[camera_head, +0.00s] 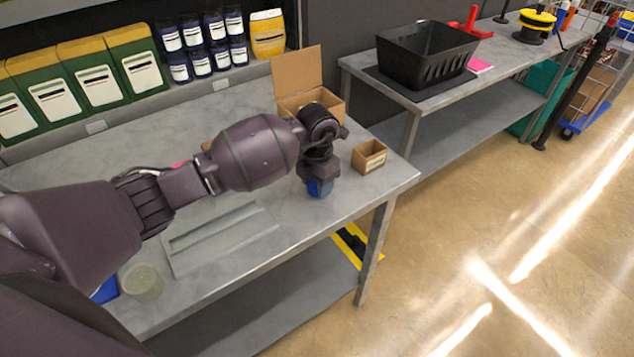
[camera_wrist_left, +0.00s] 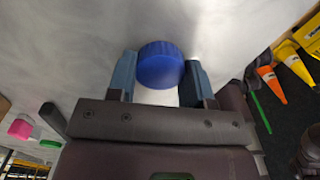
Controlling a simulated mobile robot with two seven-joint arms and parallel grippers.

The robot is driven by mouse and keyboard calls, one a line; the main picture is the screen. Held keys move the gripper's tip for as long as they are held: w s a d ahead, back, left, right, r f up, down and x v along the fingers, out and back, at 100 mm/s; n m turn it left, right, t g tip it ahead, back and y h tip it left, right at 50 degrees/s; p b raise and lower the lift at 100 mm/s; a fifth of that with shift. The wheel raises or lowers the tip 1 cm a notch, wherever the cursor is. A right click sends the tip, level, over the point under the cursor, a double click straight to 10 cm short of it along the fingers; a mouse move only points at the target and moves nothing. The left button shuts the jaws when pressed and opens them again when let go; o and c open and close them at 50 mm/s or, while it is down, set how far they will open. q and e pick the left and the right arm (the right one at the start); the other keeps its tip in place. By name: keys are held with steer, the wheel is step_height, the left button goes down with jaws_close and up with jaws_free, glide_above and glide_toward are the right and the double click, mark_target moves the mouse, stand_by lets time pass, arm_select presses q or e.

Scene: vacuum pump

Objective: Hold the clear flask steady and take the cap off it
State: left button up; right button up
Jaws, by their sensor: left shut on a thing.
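My left gripper (camera_head: 319,181) points down over the right end of the grey workbench, close above its top. A blue ribbed cap (camera_wrist_left: 161,65) sits between its two fingertips in the left wrist view (camera_wrist_left: 161,72), and the gripper is shut on it. A blue patch of it shows under the gripper in the head view (camera_head: 320,188). A pale part shows just below the cap in the wrist view; I cannot tell whether it is the flask. A clear, roundish vessel (camera_head: 143,282) stands near the bench's front left edge. My right gripper is out of view.
A small open cardboard box (camera_head: 369,157) stands right of my left gripper, and a larger open carton (camera_head: 311,103) behind it. A shallow grey tray (camera_head: 222,237) lies in front of the arm. Bottles and green containers line the back shelf.

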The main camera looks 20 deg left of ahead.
arm_select(q)
steer(key=shift+f, duration=0.15)
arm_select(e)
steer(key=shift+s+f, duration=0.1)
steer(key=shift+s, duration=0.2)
arm_select(q)
steer(key=shift+f, duration=0.2)
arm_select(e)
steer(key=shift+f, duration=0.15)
arm_select(q)
steer(key=o, duration=1)
steer(key=shift+o, duration=0.2)
steer(key=shift+r, duration=0.1)
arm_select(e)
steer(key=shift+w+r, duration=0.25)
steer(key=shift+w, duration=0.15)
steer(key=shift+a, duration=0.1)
arm_select(q)
steer(key=shift+r, duration=0.1)
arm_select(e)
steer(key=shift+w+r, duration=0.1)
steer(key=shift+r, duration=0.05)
